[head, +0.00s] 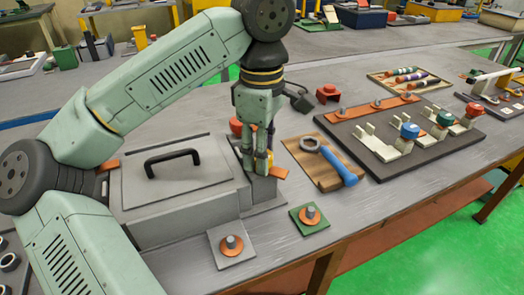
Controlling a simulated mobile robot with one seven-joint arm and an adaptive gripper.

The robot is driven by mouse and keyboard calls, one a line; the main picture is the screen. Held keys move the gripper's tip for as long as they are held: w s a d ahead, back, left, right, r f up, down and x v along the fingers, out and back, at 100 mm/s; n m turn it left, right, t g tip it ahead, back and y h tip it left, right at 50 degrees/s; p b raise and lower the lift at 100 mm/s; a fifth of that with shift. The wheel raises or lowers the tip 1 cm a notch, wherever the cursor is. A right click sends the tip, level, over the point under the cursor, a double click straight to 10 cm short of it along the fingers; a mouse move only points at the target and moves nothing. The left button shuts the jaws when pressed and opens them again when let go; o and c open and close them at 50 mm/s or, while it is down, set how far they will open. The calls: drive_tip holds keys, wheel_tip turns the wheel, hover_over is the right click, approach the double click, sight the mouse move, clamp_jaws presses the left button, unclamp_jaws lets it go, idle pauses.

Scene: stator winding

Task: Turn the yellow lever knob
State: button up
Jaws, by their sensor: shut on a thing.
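My gripper (259,152) points down at the right end of a grey box-like fixture. It is shut on the yellow lever knob (262,161), of which only a small yellow patch shows between and behind the fingers. The rest of the knob and its lever are hidden, so I cannot tell how far it is turned. An orange flat piece (279,172) sticks out just right of the fingertips.
The grey box (165,205) has a black handle (172,158) on its lid. A red round part (236,126) is behind the gripper. Small plates with studs (231,243) stand in front.

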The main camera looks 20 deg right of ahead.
drive_tip(key=m, duration=0.7)
drive_tip(key=shift+r, duration=0.2)
drive_tip(key=m, duration=0.4)
drive_tip(key=shift+w+p, duration=0.1)
drive_tip(key=shift+p, duration=0.25)
drive_tip(key=m, duration=0.3)
drive_tip(key=shift+m, duration=0.3)
drive_tip(key=shift+c, duration=0.2)
drive_tip(key=m+p, duration=0.1)
drive_tip(key=m, duration=0.9)
drive_tip(key=shift+m, duration=0.3)
drive_tip(key=o, duration=0.9)
drive_tip(key=shift+o, duration=1.4)
drive_tip(key=shift+f, duration=0.1)
